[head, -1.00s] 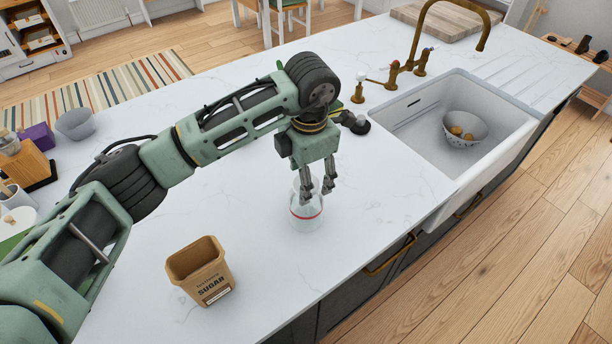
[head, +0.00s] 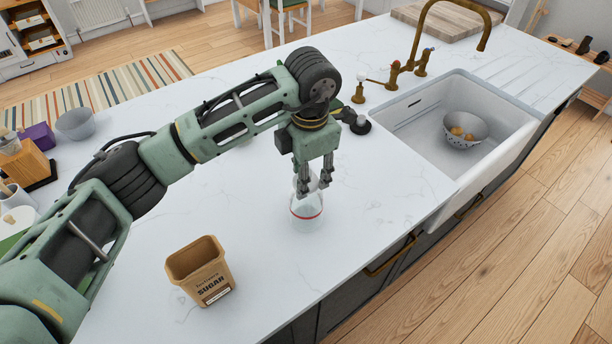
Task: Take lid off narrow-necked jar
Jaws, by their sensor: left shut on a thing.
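The narrow-necked jar (head: 307,214) is clear glass with a red band around its body. It stands upright on the white counter, near the front edge. My left gripper (head: 314,188) points down at the jar's top, its fingers shut on the lid. The lid is small and see-through, largely hidden by the fingers, and I cannot tell whether it still touches the neck. My right gripper does not show.
An open brown sugar box (head: 203,275) stands on the counter left of the jar. A white sink (head: 410,130) with a colander (head: 465,130) lies to the right, behind it a brass tap (head: 415,45). The counter (head: 250,215) around the jar is clear.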

